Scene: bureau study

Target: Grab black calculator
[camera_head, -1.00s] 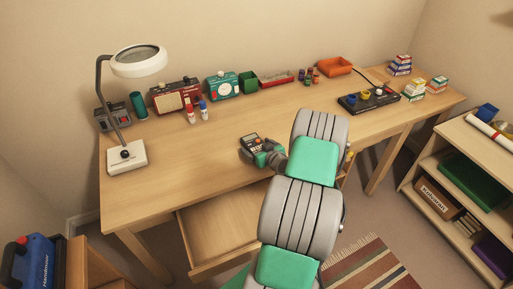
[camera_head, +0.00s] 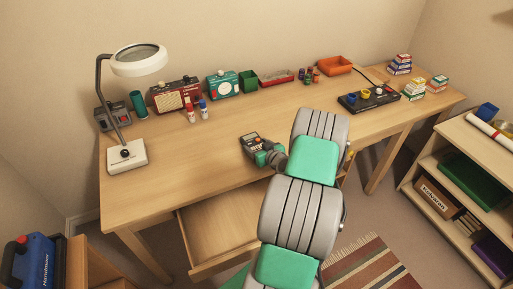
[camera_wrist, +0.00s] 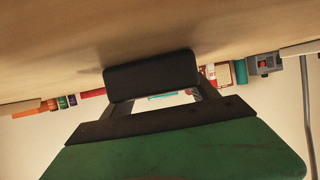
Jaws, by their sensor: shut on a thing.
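The black calculator (camera_head: 253,142) is near the middle of the desk, at my gripper (camera_head: 268,154). In the head view its dark body with small orange and light keys shows at the gripper's tip. In the wrist view the calculator (camera_wrist: 152,76) is a dark block held between the two fingers of my gripper (camera_wrist: 155,95). My gripper is shut on it. The wrist view shows a shadow on the desk beside it; I cannot tell how high it is above the desk top. My arm hides part of the desk's front edge.
The wooden desk (camera_head: 190,160) is clear around the calculator. A lamp (camera_head: 127,155) stands at the left. A red radio (camera_head: 175,95), a green clock-like box (camera_head: 222,87) and trays line the back. A drawer (camera_head: 215,225) is open below. Shelves (camera_head: 450,185) stand at right.

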